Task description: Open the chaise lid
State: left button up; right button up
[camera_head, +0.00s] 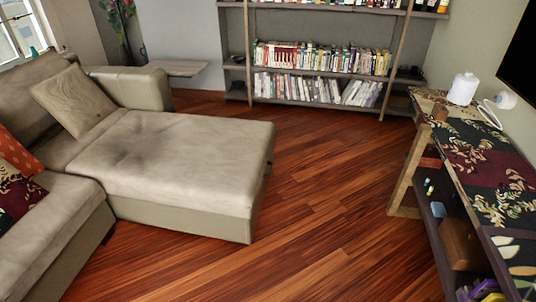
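The chaise (180,215) is the part of the beige sofa that reaches out into the room, left of the middle in the head view. Its lid (175,160) is the cushioned top and lies flat and level on the base, with no gap visible between them. The chaise's front end faces right, towards open floor. The sofa's backrest (25,80) is at the left. Neither of my grippers shows in this view.
Wooden floor (325,210) is clear between the chaise and the long side table (480,160) at the right. A bookshelf (320,65) stands at the back wall. A beige pillow (73,100) leans at the sofa's back. A white canister (463,89) stands on the side table.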

aim_at(247, 213)
jog(key=i+l+u, duration=0.1)
jog(key=l, duration=0.3)
jog(key=i+l, duration=0.25)
jog(key=i, duration=0.15)
jog(key=i+l+z, duration=0.15)
jog(key=i+l, duration=0.3)
jog(key=i, duration=0.3)
